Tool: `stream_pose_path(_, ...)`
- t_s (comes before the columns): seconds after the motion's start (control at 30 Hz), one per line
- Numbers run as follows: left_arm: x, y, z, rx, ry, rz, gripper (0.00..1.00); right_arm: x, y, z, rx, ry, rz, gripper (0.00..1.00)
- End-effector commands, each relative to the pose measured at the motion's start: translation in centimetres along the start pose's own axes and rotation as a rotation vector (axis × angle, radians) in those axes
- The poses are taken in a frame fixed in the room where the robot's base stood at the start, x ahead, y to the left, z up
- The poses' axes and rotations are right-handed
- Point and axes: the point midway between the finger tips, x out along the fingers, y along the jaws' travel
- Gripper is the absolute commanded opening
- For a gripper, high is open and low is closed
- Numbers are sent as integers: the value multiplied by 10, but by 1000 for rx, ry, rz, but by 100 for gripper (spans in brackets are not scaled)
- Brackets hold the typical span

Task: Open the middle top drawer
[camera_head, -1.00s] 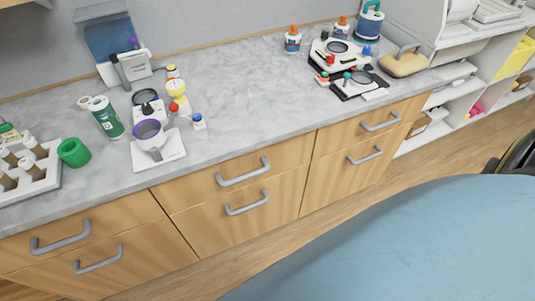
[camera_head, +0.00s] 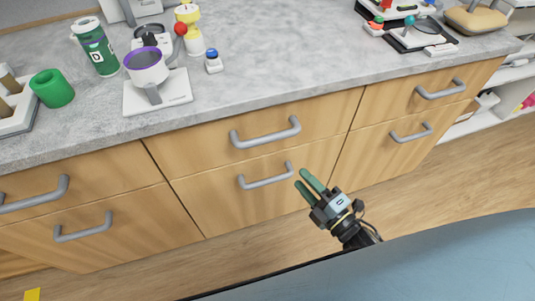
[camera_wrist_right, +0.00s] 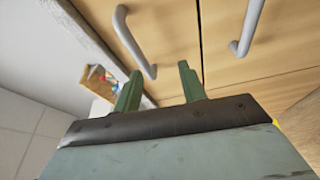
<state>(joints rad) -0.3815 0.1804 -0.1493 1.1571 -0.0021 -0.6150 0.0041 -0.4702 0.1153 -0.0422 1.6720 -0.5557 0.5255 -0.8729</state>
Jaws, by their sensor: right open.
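The middle top drawer (camera_head: 225,140) is a shut wooden front under the counter with a grey bar handle (camera_head: 265,133). The middle lower drawer (camera_head: 215,200) below it has its own grey handle (camera_head: 265,177). My right gripper (camera_head: 306,183) has green fingers, is open and empty, and is in front of the lower right part of the middle drawers, apart from the handles in the head view. In the right wrist view its spread fingers (camera_wrist_right: 160,88) point toward the drawer fronts, where two handles show. My left gripper is out of view.
The grey counter (camera_head: 290,60) holds a white scale with a purple-rimmed cup (camera_head: 147,68), a green bottle (camera_head: 95,45) and a green cup (camera_head: 52,88). Drawers flank the middle ones on both sides. Wooden floor (camera_head: 460,170) is clear at right; a blue surface (camera_head: 440,260) fills the lower right.

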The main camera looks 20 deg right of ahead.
Motion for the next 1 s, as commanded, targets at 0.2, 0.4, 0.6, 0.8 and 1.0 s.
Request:
stream_pose_path(0.2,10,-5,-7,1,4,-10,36,5,29,-11,-168,70,121,41)
stream_pose_path(0.4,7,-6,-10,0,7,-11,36,30,36,-14,-176,74,130,41)
stream_pose_path(0.6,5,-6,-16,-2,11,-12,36,73,40,-17,-173,73,129,41)
stream_pose_path(0.8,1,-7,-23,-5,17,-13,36,111,45,-20,-171,72,127,41)
stream_pose_path(1.0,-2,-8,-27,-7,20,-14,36,132,46,-22,-171,71,124,41)
